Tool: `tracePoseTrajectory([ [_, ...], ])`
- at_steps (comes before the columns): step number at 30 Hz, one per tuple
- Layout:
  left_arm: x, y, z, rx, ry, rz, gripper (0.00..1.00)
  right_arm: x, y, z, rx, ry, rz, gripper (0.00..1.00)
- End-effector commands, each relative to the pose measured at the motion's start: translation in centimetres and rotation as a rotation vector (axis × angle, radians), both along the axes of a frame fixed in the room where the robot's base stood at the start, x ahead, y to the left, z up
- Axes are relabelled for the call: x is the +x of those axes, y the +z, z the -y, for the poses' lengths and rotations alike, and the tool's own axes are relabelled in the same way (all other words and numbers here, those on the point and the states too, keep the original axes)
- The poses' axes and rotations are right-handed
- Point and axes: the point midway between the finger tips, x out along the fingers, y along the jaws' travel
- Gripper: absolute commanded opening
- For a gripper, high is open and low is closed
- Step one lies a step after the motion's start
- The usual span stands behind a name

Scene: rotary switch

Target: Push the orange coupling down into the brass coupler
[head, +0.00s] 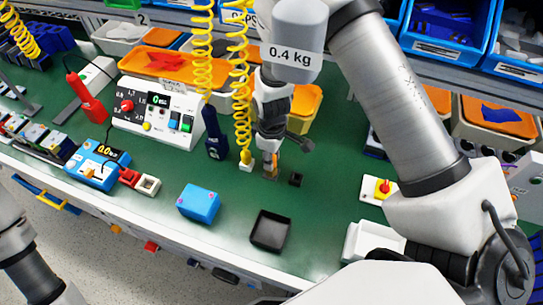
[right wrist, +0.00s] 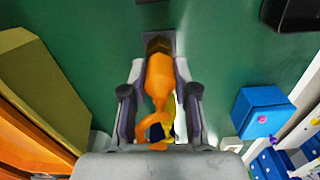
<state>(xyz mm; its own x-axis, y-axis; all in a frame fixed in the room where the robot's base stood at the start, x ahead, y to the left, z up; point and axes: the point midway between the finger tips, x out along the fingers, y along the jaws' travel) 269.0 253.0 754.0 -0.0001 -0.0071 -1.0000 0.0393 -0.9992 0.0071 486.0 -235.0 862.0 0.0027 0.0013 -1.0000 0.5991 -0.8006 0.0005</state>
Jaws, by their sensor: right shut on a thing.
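The orange coupling (right wrist: 159,82) shows in the right wrist view between the two fingers of my right gripper (right wrist: 160,72). It has a looped tail at its near end. Its far end meets the dark brass coupler (right wrist: 159,44), which sits on a dark square base; how deep it is seated cannot be told.
Yellow coiled hoses (head: 240,90) hang just left of the right gripper. A small black block (head: 295,179) stands close on its right. A blue box (head: 199,203) and a black tray (head: 270,231) stand nearer the front edge. A white control panel (head: 155,112) stands at left.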

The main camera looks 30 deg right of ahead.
Motion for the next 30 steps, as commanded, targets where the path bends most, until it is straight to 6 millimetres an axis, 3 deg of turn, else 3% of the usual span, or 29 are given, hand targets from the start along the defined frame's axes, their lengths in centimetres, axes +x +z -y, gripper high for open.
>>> tracePoseTrajectory([
  [28,0.0,-0.6,0.0,0.0,0.0,0.0,0.0,0.0,-1.2,0.0,0.0,0.0,0.0,0.0],
  [29,0.0,-0.6,0.0,0.0,0.0,0.0,0.0,0.0,-1.2,0.0,0.0,0.0,0.0,0.36],
  [30,0.0,-0.6,0.0,0.0,0.0,0.0,0.0,0.0,-1.1,0.0,0.0,0.0,0.0,0.5],
])
